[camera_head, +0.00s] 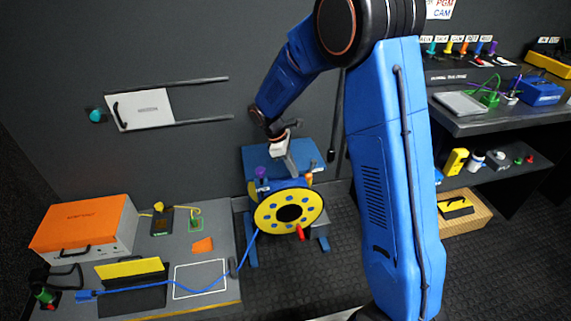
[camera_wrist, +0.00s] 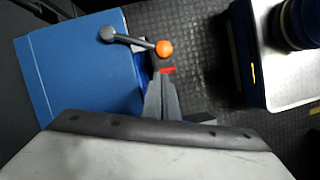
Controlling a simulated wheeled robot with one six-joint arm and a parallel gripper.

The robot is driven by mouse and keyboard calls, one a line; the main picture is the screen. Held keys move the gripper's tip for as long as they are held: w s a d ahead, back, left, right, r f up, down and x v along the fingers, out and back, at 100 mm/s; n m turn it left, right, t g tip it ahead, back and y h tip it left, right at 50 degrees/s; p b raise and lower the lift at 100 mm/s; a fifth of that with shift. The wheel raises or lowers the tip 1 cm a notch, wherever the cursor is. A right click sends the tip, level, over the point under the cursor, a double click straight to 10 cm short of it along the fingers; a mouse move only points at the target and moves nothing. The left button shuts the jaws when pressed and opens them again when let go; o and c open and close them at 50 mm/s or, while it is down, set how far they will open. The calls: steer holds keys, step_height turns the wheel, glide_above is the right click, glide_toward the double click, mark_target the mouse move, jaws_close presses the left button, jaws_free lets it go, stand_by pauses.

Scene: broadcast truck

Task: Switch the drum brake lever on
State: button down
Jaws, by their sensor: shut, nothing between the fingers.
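The cable drum (camera_head: 268,220) has a yellow flange with blue holes and a red handle low on its front. It sits in front of a blue stand (camera_head: 252,158), which also shows in the wrist view (camera_wrist: 70,75). My gripper (camera_head: 291,172) points down above the drum. Its fingers (camera_wrist: 161,82) are shut and empty, near a small red mark.
An orange-topped case (camera_head: 85,222) and a bench with a blue cable stand at the left. A shelf unit (camera_head: 505,118) with connectors and boxes stands at the right. A wooden crate (camera_head: 470,223) is on the floor. Dark floor shows around the drum.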

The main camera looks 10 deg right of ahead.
mark_target(307, 176)
steer(key=shift+s+d+f, duration=0.1)
steer(key=shift+s+d, duration=0.1)
steer(key=shift+d, duration=0.25)
steer(key=shift+s+d, duration=0.15)
steer(key=shift+d, duration=0.3)
steer(key=shift+s+d, duration=0.15)
steer(key=shift+s+d+n+t, duration=0.5)
steer(key=shift+s+d+n, duration=0.3)
steer(key=shift+n, duration=0.5)
steer(key=s+d+n+t, duration=0.1)
steer(key=d+n+t, duration=0.1)
steer(key=d+n, duration=0.4)
steer(key=shift+s+d+n, duration=0.4)
steer(key=shift+d, duration=1.05)
